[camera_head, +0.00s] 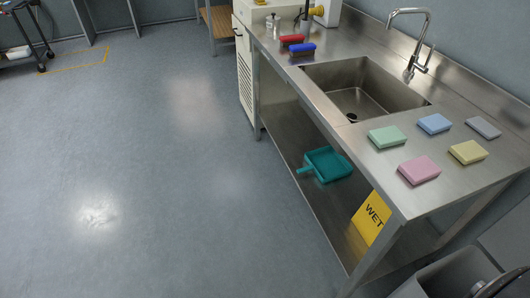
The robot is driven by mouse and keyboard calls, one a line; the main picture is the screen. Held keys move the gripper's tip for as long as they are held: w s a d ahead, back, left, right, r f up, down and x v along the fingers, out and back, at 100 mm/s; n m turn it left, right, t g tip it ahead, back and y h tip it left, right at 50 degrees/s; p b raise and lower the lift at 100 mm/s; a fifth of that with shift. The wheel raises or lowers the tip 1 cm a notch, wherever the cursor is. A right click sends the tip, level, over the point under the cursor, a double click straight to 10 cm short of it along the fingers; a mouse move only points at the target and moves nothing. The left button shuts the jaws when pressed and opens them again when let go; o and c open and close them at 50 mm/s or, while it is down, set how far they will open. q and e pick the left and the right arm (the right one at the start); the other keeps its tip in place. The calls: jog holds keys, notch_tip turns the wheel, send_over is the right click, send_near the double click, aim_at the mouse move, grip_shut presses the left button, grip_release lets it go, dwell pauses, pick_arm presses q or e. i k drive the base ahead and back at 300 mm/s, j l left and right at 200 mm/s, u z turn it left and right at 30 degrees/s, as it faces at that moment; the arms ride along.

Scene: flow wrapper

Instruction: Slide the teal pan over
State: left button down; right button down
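The teal pan (328,165) is a dustpan. It lies on the lower shelf (318,205) of the steel sink table, near the shelf's front edge. Its short handle points left toward the open floor. Nothing is seen touching it from above. Neither of my grippers is in view.
The steel worktop (372,135) overhangs the shelf. On it are a sink (365,88), a tap (418,45), several coloured sponges (419,170) and two brushes (302,49). A yellow "WET" sign (371,219) stands right of the pan. The floor (170,170) to the left is clear.

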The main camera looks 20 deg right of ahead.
aim_at(328, 166)
jog(key=i+z, duration=0.4)
jog(key=i+j+z, duration=0.6)
jog(key=i+z, duration=0.15)
jog(key=i, duration=0.1)
